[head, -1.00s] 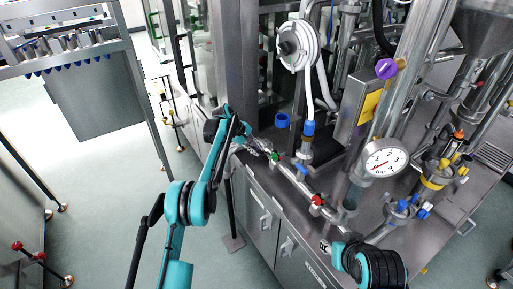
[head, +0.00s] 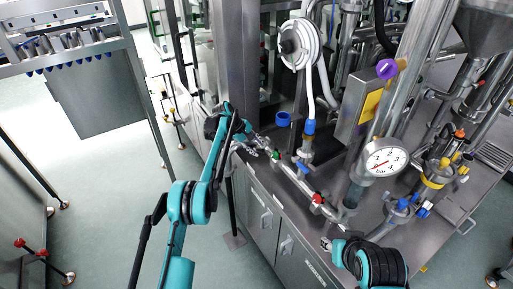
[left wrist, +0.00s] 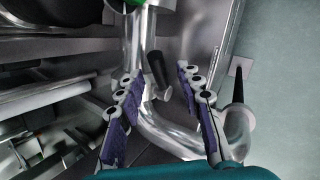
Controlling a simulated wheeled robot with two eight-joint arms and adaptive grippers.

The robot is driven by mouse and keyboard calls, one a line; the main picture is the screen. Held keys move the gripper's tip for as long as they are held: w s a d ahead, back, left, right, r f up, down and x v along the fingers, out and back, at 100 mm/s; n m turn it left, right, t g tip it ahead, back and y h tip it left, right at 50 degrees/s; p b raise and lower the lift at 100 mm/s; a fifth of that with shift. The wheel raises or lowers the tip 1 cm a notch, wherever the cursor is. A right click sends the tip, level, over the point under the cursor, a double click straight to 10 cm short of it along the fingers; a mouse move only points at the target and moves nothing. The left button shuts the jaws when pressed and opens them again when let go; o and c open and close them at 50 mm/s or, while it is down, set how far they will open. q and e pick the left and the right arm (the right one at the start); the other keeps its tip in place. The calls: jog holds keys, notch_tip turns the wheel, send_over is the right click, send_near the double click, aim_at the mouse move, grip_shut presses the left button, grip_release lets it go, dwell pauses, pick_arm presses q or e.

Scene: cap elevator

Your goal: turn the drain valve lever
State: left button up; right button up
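In the left wrist view, the left gripper (left wrist: 163,88) is open, with a purple-padded finger on each side. A black lever handle (left wrist: 157,68), which looks like the drain valve lever, stands between the fingertips, with a gap on both sides. It is beside a shiny pipe (left wrist: 140,45) that bends below it. The gripper hides the lever in the head view.
A green-marked fitting (head: 276,155) and a red-handled valve (head: 318,199) sit along the pipe. A pressure gauge (head: 384,159) and a hose coil (head: 299,44) stand farther back. Cabinet doors (head: 262,218) face the floor. The floor (head: 100,200) at left is largely clear.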

pick_arm(q)
jog(key=v, duration=1.2)
